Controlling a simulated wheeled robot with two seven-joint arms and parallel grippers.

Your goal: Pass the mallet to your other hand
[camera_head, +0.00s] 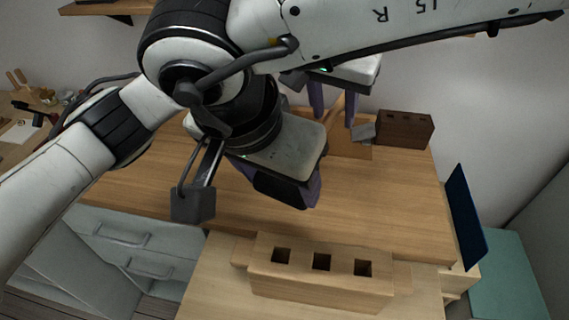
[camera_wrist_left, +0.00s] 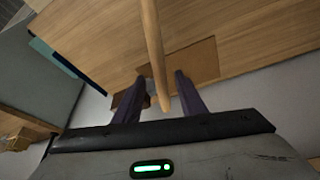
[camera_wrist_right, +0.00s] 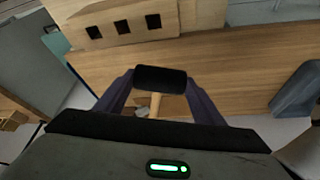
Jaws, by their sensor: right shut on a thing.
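The mallet has a black head (camera_wrist_right: 160,79) and a light wooden handle (camera_wrist_left: 154,45). My right gripper (camera_wrist_right: 160,88) is shut on the head, which sits between its purple fingers; the head also shows in the head view (camera_head: 280,188). The handle runs away from the head toward my left gripper (camera_wrist_left: 158,85). The left gripper's purple fingers stand open on either side of the handle near its end, with a gap visible on both sides. In the head view the left gripper (camera_head: 332,105) is above and to the right of the right one. My arm hides much of the mallet there.
A light wooden block with three square holes (camera_head: 320,287) stands at the table's front. A dark brown holed block (camera_head: 405,130) and a small grey block (camera_head: 362,132) are at the back. A dark blue panel (camera_head: 465,215) stands at the right edge. The tabletop (camera_head: 385,205) is mostly clear.

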